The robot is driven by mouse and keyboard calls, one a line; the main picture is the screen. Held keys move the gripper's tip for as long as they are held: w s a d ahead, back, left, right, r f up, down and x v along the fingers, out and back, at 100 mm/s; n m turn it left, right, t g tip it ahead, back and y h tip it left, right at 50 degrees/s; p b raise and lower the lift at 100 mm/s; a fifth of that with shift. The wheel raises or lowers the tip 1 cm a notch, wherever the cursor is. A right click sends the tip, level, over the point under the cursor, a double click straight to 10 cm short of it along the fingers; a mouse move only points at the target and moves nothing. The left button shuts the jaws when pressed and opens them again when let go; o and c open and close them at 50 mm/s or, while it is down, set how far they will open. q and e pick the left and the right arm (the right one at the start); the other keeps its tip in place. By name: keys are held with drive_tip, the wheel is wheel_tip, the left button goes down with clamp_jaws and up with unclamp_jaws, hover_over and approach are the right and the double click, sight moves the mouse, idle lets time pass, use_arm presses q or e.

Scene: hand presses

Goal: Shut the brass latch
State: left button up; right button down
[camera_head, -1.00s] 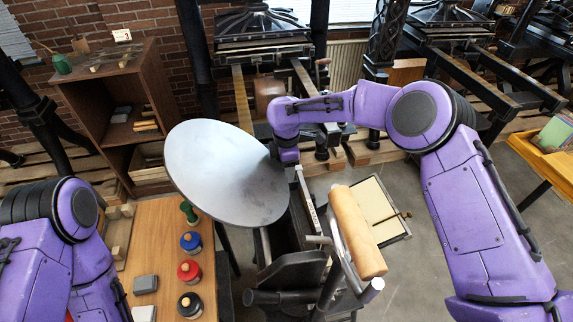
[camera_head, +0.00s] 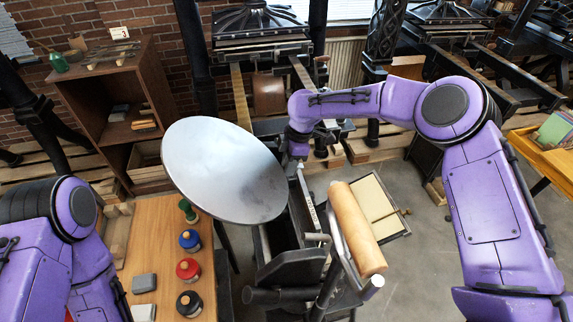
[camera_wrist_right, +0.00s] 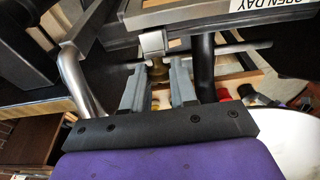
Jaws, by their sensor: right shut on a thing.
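The brass latch (camera_wrist_right: 156,72) shows in the right wrist view as a small brass-coloured piece under a silver block on a metal bar. My right gripper (camera_wrist_right: 158,80) has its two grey fingers on either side of it and is shut on it. In the head view my right gripper (camera_head: 299,150) is beside the right edge of the big round disc of the press; its fingertips and the latch are too small or hidden to make out there. My left arm shows at the lower left, but its gripper is out of view.
The grey disc (camera_head: 215,165) stands close left of my right gripper. A tan roller (camera_head: 355,225) and a framed pale bed (camera_head: 380,208) are in front. A wooden table (camera_head: 150,250) with several coloured ink pots is at left. Open floor lies at right.

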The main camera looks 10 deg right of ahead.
sight(300, 165)
drive_tip(key=shift+d+f+y+b, duration=0.1)
drive_tip(key=shift+d+y+b, duration=0.4)
drive_tip(key=shift+y, duration=0.4)
drive_tip(key=y+b, duration=0.2)
drive_tip(key=d+y+b, duration=0.1)
drive_tip(key=b, duration=0.2)
drive_tip(key=d+f+y+b, duration=0.1)
drive_tip(key=y+b, duration=0.1)
drive_tip(key=shift+d+f+y, duration=0.1)
drive_tip(key=shift+y, duration=0.2)
drive_tip(key=shift+d+f+y+b, duration=0.3)
drive_tip(key=shift+y+b, duration=0.9)
drive_tip(key=shift+b, duration=1.5)
drive_tip(key=shift+d+f+y+b, duration=0.1)
drive_tip(key=shift+d+y+b, duration=0.35)
drive_tip(key=shift+y+b, duration=1.55)
drive_tip(key=shift+d+f+y+b, duration=0.2)
drive_tip(key=shift+d+y+b, duration=0.2)
drive_tip(key=shift+b, duration=3.05)
drive_tip(key=c, duration=0.9)
unclamp_jaws()
